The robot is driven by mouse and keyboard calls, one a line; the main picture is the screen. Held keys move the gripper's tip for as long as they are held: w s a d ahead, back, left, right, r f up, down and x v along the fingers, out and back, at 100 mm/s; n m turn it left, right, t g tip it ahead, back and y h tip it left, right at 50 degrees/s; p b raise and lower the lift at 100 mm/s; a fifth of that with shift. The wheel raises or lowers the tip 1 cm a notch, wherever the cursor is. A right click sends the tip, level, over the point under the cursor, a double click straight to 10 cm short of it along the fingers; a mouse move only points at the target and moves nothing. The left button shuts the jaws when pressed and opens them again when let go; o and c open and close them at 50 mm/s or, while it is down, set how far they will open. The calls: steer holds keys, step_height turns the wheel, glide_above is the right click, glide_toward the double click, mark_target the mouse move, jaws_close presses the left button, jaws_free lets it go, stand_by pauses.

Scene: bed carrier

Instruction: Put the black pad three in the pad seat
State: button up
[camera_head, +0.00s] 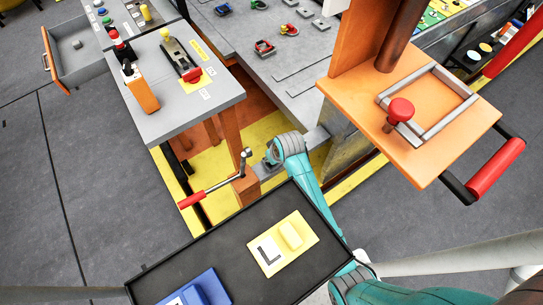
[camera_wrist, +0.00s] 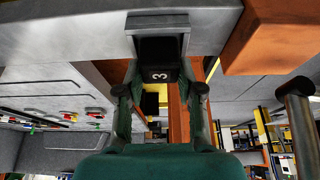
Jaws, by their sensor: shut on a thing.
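In the wrist view, the black pad three (camera_wrist: 160,75), marked with a white 3, is between the fingers of my gripper (camera_wrist: 161,90). My gripper is shut on it. The pad's far end reaches into or against a grey bracket (camera_wrist: 157,20), which looks like the pad seat. I cannot tell how deep the pad sits in it. In the head view, my teal arm reaches below the grey table's edge, and my fingers and the pad cannot be made out.
An orange block (camera_wrist: 268,38) is close on the wrist view's right. In the head view, a red-handled crank (camera_head: 192,200) and an orange post (camera_head: 245,187) stand left of my wrist. A black tray (camera_head: 190,250) holds yellow and blue plates. An orange shelf (camera_head: 345,95) overhangs at right.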

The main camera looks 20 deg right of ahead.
steer(key=o, duration=1.1)
steer(key=shift+f, duration=0.1)
steer(key=v, duration=1.2)
